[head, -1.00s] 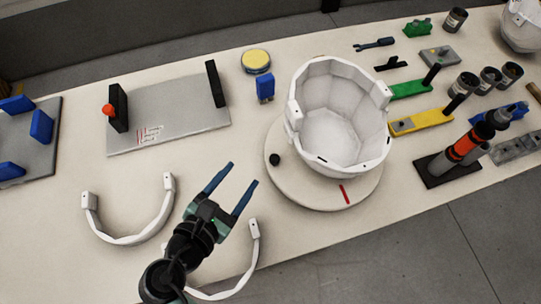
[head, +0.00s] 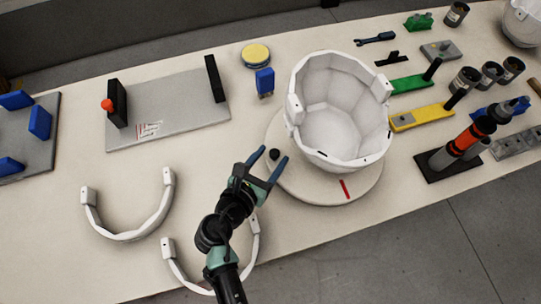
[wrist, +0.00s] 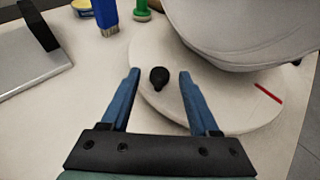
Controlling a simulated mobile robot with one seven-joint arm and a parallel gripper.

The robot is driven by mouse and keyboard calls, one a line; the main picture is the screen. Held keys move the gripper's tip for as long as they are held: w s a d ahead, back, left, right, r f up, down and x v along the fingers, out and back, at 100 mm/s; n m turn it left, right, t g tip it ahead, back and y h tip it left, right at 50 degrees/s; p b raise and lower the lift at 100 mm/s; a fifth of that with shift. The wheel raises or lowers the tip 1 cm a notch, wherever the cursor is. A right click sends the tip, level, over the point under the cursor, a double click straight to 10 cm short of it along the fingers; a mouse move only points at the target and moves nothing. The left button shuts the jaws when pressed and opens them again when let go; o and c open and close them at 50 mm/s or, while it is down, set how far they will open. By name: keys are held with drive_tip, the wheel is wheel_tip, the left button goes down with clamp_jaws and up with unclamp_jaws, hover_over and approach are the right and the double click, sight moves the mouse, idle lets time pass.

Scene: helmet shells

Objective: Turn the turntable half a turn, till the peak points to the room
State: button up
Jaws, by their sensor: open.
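The round off-white turntable (head: 318,190) stands on the bench with a white helmet shell (head: 340,110) on it, open side up. A red mark (head: 345,189) is on the turntable's front edge. A black knob (head: 274,154) stands near its left rim. My gripper (head: 270,160) is open, its blue fingertips at the knob. In the wrist view the black knob (wrist: 158,77) shows between the two blue fingers (wrist: 156,85), with room on both sides. The shell (wrist: 245,35) fills the upper right there. I cannot tell which side of the shell is the peak.
A yellow bar (head: 420,117), green bar and orange-black tool (head: 463,143) crowd the right side.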

drive_tip(key=shift+w+f, duration=0.1)
drive_tip(key=shift+w, duration=0.05)
clamp_jaws()
idle(1.4)
